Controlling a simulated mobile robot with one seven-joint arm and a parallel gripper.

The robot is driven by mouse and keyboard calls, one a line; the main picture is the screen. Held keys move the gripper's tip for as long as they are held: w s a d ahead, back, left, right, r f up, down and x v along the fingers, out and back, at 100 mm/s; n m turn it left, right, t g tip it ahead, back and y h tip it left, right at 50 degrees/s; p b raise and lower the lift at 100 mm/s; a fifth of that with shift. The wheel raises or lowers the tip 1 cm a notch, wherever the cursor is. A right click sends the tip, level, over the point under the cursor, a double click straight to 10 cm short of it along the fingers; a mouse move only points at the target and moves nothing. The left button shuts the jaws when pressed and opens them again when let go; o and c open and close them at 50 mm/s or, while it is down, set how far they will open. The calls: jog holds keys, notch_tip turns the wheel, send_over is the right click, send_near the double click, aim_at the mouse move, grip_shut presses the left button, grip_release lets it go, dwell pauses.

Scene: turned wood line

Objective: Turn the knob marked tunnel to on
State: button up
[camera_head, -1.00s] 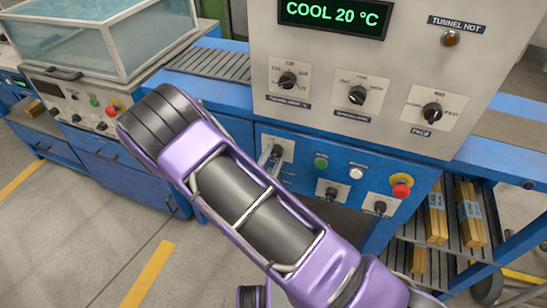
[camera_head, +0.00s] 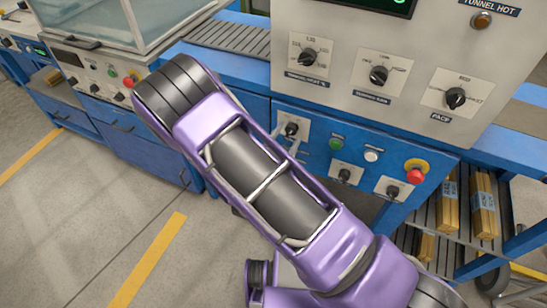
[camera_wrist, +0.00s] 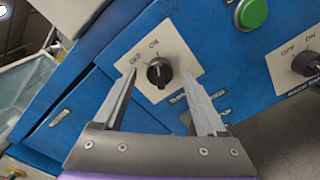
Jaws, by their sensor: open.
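The tunnel knob (camera_wrist: 158,72) is a black knob on a white plate marked OFF and ON, in the middle of the wrist view. The label below it is partly hidden by a finger. Its pointer direction is hard to read. In the head view the same knob (camera_head: 291,129) sits at the left of the blue panel, beside my forearm. My gripper (camera_wrist: 160,74) is open, with one finger on each side of the knob in the picture. I cannot tell whether the fingers touch it. In the head view only grey finger parts (camera_head: 295,147) show past my arm.
A green button (camera_wrist: 251,12) and another OFF/ON knob (camera_wrist: 305,63) lie to the right in the wrist view. A red stop button (camera_head: 415,176) sticks out of the blue panel. Three dials are on the upper panel (camera_head: 420,60). A rack (camera_head: 440,235) holds wood bundles at right.

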jog(key=v, duration=1.6)
jog(key=shift+s, duration=0.25)
